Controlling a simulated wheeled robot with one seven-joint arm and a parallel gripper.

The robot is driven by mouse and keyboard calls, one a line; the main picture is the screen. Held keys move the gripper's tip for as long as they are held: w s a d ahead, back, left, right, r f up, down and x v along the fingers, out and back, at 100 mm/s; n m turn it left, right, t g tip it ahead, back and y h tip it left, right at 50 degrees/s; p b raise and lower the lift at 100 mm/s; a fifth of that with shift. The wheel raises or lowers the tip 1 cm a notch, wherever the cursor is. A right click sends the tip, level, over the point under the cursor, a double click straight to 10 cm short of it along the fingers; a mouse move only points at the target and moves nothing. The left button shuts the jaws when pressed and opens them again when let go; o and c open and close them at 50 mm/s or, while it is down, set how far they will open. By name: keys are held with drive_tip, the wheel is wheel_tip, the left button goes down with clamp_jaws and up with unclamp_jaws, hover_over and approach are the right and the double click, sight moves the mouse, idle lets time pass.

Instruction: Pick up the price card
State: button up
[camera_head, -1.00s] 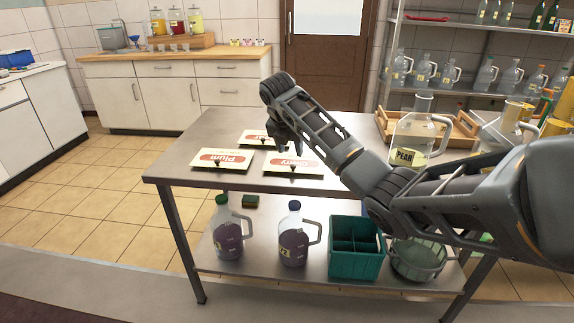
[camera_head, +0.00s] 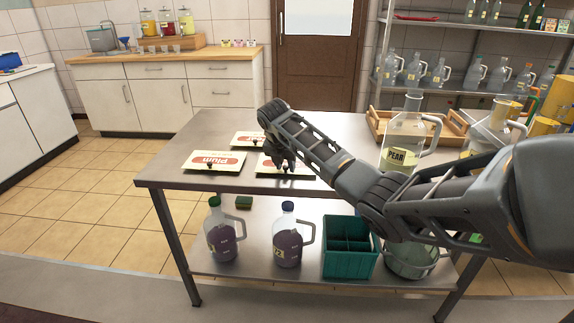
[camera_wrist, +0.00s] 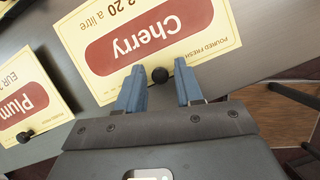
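Three cream price cards with red ovals lie on the steel table. The Plum card (camera_head: 213,161) is at the front left, and another card (camera_head: 246,138), whose label I cannot read, lies behind. The Cherry card (camera_head: 268,172) is at the front right, partly hidden by my gripper (camera_head: 283,170). In the wrist view the Cherry card (camera_wrist: 150,35) has a black knob (camera_wrist: 160,74) at its edge. My gripper's two blue fingers (camera_wrist: 159,72) are apart, one on each side of that knob. The Plum card (camera_wrist: 22,103) shows at the left there.
The steel table (camera_head: 160,178) carries a clear PEAR jug (camera_head: 398,158) and a wooden tray (camera_head: 377,126) to the right of the cards. Purple jugs (camera_head: 287,245) and a green crate (camera_head: 348,262) stand on the lower shelf. Bare tabletop lies left of the cards.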

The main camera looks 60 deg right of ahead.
clamp_jaws()
drive_tip(key=shift+r, duration=0.15)
drive_tip(key=shift+r, duration=0.3)
drive_tip(key=r, duration=0.3)
drive_tip(key=shift+s+d+r, duration=0.2)
drive_tip(key=shift+r, duration=0.1)
drive_tip(key=s+d+r+p, duration=0.3)
drive_tip(key=s+d+r, duration=0.2)
drive_tip(key=s+r, duration=0.4)
drive_tip(key=shift+s+d+r, duration=0.2)
drive_tip(key=shift+s+r, duration=0.15)
drive_tip(key=shift+r, duration=0.95)
